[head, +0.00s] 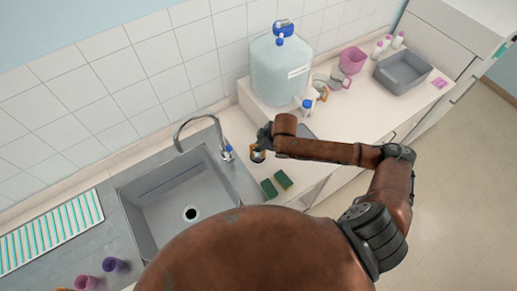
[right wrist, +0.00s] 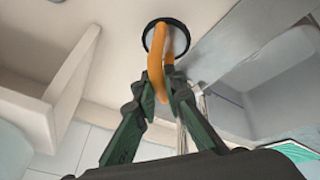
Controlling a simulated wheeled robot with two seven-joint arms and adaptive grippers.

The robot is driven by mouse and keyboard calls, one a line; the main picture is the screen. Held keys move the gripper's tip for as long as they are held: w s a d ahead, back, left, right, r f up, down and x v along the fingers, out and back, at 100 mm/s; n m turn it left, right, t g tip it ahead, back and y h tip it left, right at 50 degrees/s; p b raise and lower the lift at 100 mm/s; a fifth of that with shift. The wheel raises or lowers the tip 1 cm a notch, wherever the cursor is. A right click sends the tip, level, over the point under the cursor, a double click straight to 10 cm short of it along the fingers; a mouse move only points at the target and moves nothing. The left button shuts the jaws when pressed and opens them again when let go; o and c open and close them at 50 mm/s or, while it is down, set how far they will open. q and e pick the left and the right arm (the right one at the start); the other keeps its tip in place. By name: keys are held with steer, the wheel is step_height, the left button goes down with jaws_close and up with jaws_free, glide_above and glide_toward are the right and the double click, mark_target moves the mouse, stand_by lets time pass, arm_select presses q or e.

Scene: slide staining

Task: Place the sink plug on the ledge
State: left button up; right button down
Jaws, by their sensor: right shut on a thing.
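The sink plug (right wrist: 152,37), a dark-rimmed disc with an orange ring handle, is held by its ring in my right gripper (right wrist: 164,88). In the head view the plug (head: 258,156) hangs under my right gripper (head: 263,142), over the pale counter just right of the sink (head: 165,205). I cannot tell whether the disc touches the surface below. The pale ledge (head: 240,98) runs along the tiled wall behind the counter, up to the large water jug. My left gripper is out of view.
The tap (head: 217,130) and a small blue-capped bottle (head: 227,153) stand left of my right gripper. The water jug (head: 280,70) stands behind. Purple cups (head: 115,264) and a striped rack (head: 52,232) are at left.

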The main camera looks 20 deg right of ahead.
mark_target(258, 154)
steer(key=shift+w+d+f, duration=0.1)
steer(key=shift+w+f, duration=0.1)
steer(key=shift+w+f+p, duration=0.15)
steer(key=shift+f+p, duration=0.3)
steer(key=shift+f, duration=1.35)
steer(key=c, duration=2)
jaws_free()
steer(key=shift+f, duration=0.1)
steer(key=v, duration=1.2)
steer(key=shift+b, duration=0.35)
